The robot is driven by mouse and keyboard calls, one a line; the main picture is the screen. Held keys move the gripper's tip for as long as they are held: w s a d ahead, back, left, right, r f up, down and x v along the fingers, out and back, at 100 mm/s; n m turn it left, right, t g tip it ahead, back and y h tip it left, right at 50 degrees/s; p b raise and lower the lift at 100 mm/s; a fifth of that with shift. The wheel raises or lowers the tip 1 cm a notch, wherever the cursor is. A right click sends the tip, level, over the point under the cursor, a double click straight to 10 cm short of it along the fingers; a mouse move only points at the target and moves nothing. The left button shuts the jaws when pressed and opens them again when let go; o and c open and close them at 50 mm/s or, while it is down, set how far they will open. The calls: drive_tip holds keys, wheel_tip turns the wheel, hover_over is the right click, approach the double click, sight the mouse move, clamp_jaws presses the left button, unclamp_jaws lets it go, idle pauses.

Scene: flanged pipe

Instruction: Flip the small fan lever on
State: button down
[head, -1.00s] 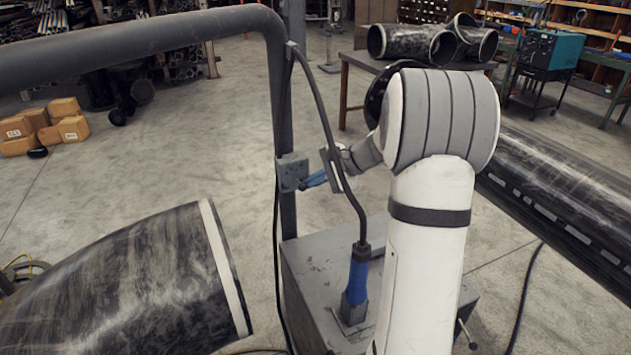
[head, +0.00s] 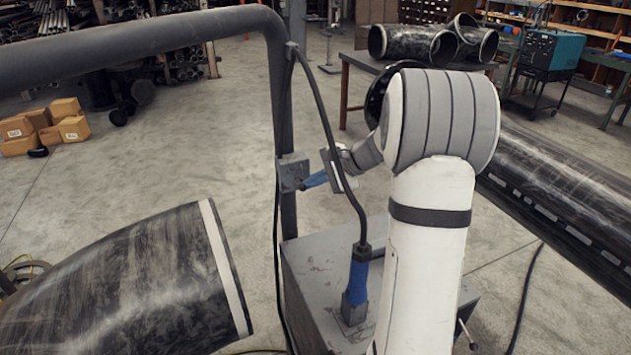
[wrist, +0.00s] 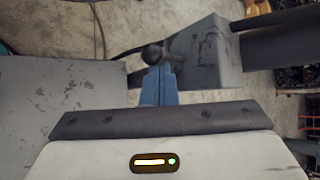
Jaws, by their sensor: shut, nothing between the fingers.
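The fan lever shows in the wrist view as a dark ball knob (wrist: 152,54) on a short stem, standing out from a grey switch box (wrist: 205,50). In the head view the switch box (head: 292,172) sits on the upright post, and the lever itself cannot be made out there. My gripper (wrist: 160,72) has blue fingers that are shut together and empty. Their tips are right at the knob in the wrist view; I cannot tell whether they touch it. In the head view my gripper (head: 308,182) reaches the right side of the box, partly behind a cable.
A dark cable (head: 328,135) hangs in front of my wrist and runs to a blue connector (head: 357,278) on a grey cabinet (head: 310,275). The post bends into a thick horizontal arm (head: 150,42). A large black pipe (head: 120,280) lies front left.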

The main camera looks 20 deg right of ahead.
drive_tip(key=shift+r, duration=0.1)
drive_tip(key=shift+w+r+p, duration=0.1)
drive_tip(key=shift+r+p, duration=0.35)
drive_tip(key=shift+r, duration=0.25)
drive_tip(key=p+v, duration=0.4)
drive_tip(key=v, duration=0.6)
drive_tip(key=shift+w+r, duration=0.25)
drive_tip(key=shift+w, duration=0.1)
